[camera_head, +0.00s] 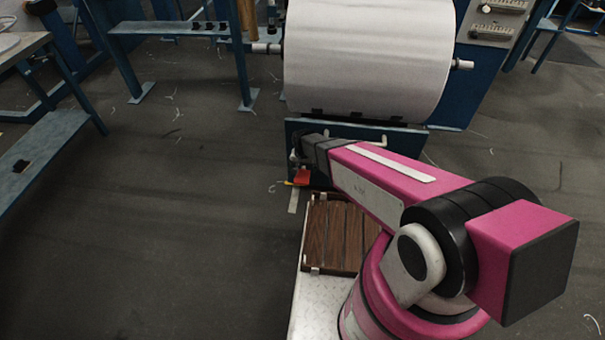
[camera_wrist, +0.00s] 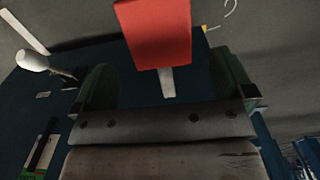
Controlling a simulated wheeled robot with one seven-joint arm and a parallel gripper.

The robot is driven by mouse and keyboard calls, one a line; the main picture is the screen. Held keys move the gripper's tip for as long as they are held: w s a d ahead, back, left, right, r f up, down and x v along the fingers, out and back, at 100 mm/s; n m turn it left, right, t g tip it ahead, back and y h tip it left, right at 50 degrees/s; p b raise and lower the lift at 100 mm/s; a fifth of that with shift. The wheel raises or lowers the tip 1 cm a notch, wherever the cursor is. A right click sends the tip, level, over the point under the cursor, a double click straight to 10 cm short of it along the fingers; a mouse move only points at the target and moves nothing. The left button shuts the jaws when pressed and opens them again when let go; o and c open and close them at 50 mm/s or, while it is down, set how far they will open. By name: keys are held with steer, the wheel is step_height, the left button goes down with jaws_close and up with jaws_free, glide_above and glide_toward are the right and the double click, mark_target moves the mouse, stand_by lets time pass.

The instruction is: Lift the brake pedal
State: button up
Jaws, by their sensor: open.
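The red brake pedal (camera_head: 301,177) sits low in front of the blue loom panel in the head view. In the wrist view the red pedal (camera_wrist: 156,36) is a large flat plate at top centre, with a short pale metal stem below it. My gripper (camera_wrist: 166,85) shows its two dark green fingers spread apart, one on each side of the stem in the picture. No contact with the pedal shows, and the depth between them is hard to judge. In the head view my gripper (camera_head: 298,150) is a small dark shape just above the pedal, partly hidden by my wrist.
A large white roll (camera_head: 366,55) is above the blue panel (camera_head: 405,138). A white-knobbed lever (camera_wrist: 33,62) stands left of my fingers. A slatted wooden crate (camera_head: 336,236) lies below the pedal. Open floor (camera_head: 160,240) is to the left, with a blue bench (camera_head: 40,150) at far left.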

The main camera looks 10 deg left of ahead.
mark_target(303, 174)
steer(key=shift+f, duration=1.9)
steer(key=c, duration=1.3)
steer(key=shift+w+r, duration=0.1)
steer(key=shift+r, duration=0.5)
steer(key=o, duration=1.3)
step_height(303, 174, up, 11)
steer(key=shift+f, duration=0.1)
